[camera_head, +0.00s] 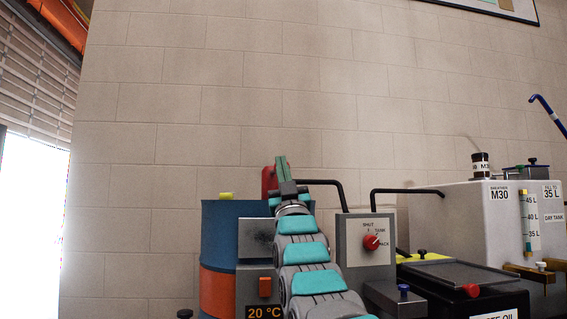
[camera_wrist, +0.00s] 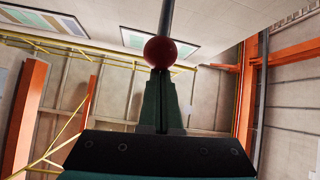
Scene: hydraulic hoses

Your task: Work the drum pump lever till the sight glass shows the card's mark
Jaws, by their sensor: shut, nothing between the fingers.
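My gripper (camera_head: 282,165) points up in front of the wall in the head view, its fingers together. In the wrist view, my shut gripper (camera_wrist: 161,85) is just below a red ball (camera_wrist: 160,52) on a grey rod, seemingly the lever end; I cannot tell whether they touch. The blue and orange drum (camera_head: 218,235) stands left of my arm. A red part (camera_head: 268,181) shows behind my gripper. The day tank's sight glass (camera_head: 528,220) is marked 45, 40 and 35 L; a dark teal band shows at its bottom, below the 35 label.
A grey selector box (camera_head: 356,270) with a red knob (camera_head: 371,242), labelled shut, tank and pack, stands right of my arm. Black pipes run toward the tank (camera_head: 465,205). A black waste oil container (camera_head: 470,285) is at lower right. A 20 °C display (camera_head: 264,313) is below.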

